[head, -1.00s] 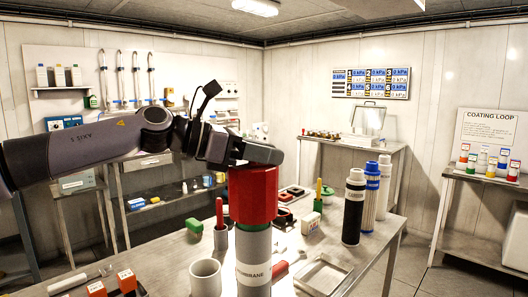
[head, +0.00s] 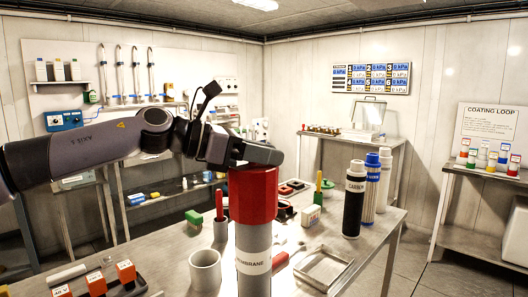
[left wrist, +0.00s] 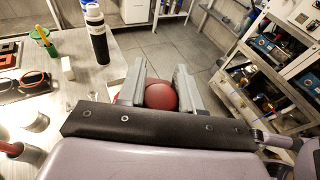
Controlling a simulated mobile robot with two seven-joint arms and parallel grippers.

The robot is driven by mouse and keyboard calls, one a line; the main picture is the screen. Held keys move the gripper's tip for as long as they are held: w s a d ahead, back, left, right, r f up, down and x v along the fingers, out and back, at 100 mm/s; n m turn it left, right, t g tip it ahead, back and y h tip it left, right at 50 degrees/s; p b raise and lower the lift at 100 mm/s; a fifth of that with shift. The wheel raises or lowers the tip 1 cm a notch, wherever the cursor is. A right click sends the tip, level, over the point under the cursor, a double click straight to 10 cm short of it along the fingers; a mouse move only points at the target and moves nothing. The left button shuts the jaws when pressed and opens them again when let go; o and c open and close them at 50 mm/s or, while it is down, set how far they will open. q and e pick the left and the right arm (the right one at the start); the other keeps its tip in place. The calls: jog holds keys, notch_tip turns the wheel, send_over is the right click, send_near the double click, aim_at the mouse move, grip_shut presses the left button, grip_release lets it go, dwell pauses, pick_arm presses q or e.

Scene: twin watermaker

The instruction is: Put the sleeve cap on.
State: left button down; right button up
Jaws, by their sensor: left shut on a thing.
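The red sleeve cap (head: 252,197) sits in line with the top of the upright grey sleeve labelled MEMBRANE (head: 254,248) in the head view. Its lower edge meets the sleeve with no visible gap; whether it is fully seated I cannot tell. My left gripper (head: 250,160) is above the cap, shut on it. In the left wrist view, the gripper's two grey fingers (left wrist: 161,88) stand on either side of a red rounded top of the cap (left wrist: 161,96). The sleeve is hidden there. My right gripper is not in view.
A white cup (head: 205,270) and a red-handled tool in a holder (head: 220,218) stand left of the sleeve. A metal tray (head: 322,268) lies to the right. Black (head: 354,200) and blue-white (head: 371,188) cartridges stand behind it.

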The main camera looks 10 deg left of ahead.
pick_arm(q)
jog(key=shift+f+b, duration=0.35)
jog(key=shift+f, duration=0.25)
jog(key=c, duration=0.7)
grip_release()
jog(key=shift+b+v, duration=0.65)
jog(key=shift+v, duration=2.95)
